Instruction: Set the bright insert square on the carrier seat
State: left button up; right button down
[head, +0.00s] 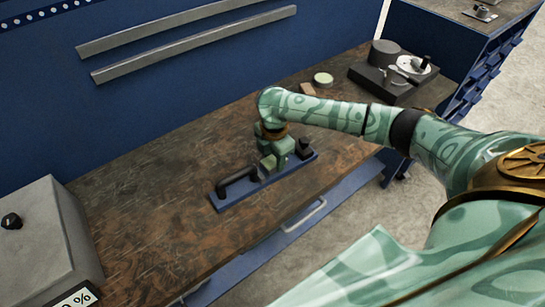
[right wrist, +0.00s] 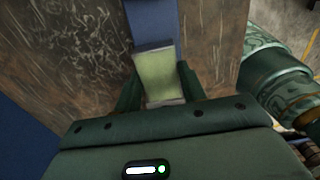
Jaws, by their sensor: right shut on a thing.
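The bright insert (right wrist: 158,75), a pale yellow-green block, sits between the two green fingers of my right gripper in the right wrist view. My right gripper (head: 274,164) is shut on it, over the middle of the long blue carrier (head: 222,203) in the head view. The carrier also shows as a blue strip behind the insert in the right wrist view (right wrist: 152,18). The gripper hides the seat, and I cannot tell whether the insert touches it. My left gripper is not in view.
A black handle (head: 236,182) rises from the carrier's left end and a dark knob (head: 304,147) from its right end. A grey box (head: 45,240) stands at the left. A round pale-topped tin (head: 323,79) and a dark fixture (head: 390,80) stand farther back. The brown bench (head: 150,210) is clear left of the carrier.

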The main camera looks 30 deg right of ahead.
jog(key=shift+f, duration=0.2)
jog(key=shift+f, duration=0.5)
dwell(0.5)
jog(key=c, duration=0.7)
grip_release()
jog(key=shift+c, duration=0.2)
jog(key=shift+f, duration=0.1)
